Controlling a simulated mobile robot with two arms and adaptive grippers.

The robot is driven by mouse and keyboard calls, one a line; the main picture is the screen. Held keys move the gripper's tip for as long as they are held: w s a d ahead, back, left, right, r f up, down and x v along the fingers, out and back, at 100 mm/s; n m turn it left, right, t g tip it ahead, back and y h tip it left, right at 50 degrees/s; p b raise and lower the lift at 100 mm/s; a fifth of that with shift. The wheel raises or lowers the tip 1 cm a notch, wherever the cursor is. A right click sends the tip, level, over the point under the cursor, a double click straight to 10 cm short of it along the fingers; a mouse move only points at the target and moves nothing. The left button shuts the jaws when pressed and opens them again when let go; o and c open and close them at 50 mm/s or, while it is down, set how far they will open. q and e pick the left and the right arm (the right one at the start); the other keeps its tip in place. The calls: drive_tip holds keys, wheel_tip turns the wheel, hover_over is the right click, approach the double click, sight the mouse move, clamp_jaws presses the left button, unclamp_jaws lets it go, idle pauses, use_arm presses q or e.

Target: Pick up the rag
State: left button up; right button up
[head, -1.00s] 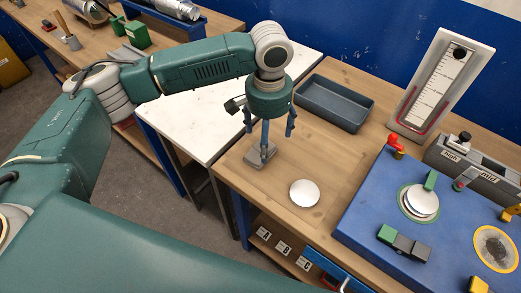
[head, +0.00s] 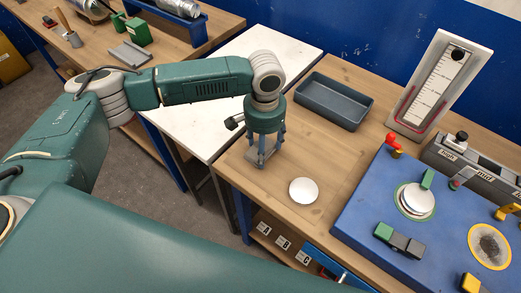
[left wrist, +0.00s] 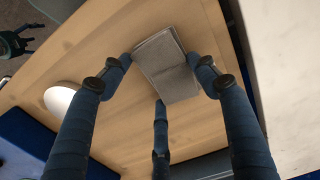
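The rag is a flat grey folded cloth (head: 261,157) on the wooden bench, near its left edge. In the left wrist view the rag (left wrist: 168,68) lies between the fingers, flat and not bunched up. My left gripper (head: 265,151) points down right over it. In the left wrist view the three fingers of my left gripper (left wrist: 162,78) are spread, with two tips close beside opposite edges of the rag and one near a third side. I cannot tell whether they touch it. My right gripper is not in view.
A white round disc (head: 304,191) lies just right of the rag. A dark grey tray (head: 334,101) stands behind. A blue panel (head: 365,225) with fittings and a manometer board (head: 430,85) are to the right. A white table (head: 210,110) adjoins the bench on the left.

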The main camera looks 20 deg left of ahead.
use_arm(q)
drive_tip(key=shift+r, duration=0.1)
idle(0.3)
drive_tip(key=shift+r, duration=0.65)
wheel_tip(320, 180, up, 17)
drive_tip(key=b, duration=0.3)
drive_tip(key=shift+d+r, duration=0.1)
drive_tip(key=shift+r, duration=0.05)
drive_tip(key=shift+c, duration=0.2)
drive_tip(key=shift+r, duration=0.65)
